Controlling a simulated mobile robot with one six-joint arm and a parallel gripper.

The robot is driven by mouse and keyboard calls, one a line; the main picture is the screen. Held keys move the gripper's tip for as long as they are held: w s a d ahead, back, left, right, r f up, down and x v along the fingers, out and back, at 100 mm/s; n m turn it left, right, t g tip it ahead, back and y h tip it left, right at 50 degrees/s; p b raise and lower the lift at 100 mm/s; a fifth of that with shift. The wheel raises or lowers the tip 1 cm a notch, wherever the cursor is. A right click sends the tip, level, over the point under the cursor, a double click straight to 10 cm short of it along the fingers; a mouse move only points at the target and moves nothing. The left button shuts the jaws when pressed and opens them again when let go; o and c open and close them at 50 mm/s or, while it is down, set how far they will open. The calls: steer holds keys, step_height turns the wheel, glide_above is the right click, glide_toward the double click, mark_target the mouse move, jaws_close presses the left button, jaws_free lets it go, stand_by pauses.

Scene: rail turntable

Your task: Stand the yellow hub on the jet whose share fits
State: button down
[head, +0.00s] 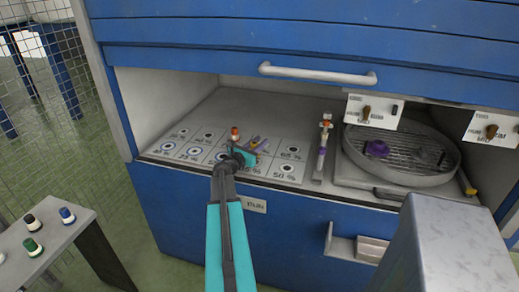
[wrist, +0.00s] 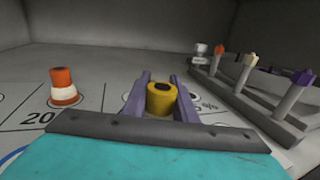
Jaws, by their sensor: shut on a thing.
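My gripper (head: 252,147) is over the percent board (head: 262,178) inside the blue cabinet. In the wrist view its two purple-grey fingers (wrist: 159,102) are shut on the yellow hub (wrist: 161,99), a short cylinder with a dark top opening. It is upright; I cannot tell if it touches the board. The board has ringed spots with percent labels; a spot marked 65 % (head: 291,149) and one marked 50 % (head: 287,168) lie right of my gripper. An orange-and-white hub (wrist: 63,87) stands left of the yellow hub, by a 20 label. Some spots are hidden behind my gripper.
A rail (head: 320,165) with orange, yellow and purple tips stands right of the board. Beyond it is a round turntable basket (head: 437,176) with a purple piece (head: 376,147). A side table (head: 49,251) at lower left carries several white-based hubs. A white handle (head: 317,74) hangs above.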

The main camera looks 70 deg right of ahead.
steer(key=shift+f+p, duration=0.4)
steer(key=shift+f, duration=1.2)
steer(key=shift+f, duration=0.15)
steer(key=c, duration=1.4)
jaws_free()
steer(key=shift+c, duration=0.2)
steer(key=shift+r, duration=0.2)
steer(key=shift+w+a+f, duration=0.1)
steer(key=shift+a, duration=0.55)
steer(key=shift+b+v, duration=1.25)
steer(key=shift+v, duration=4.15)
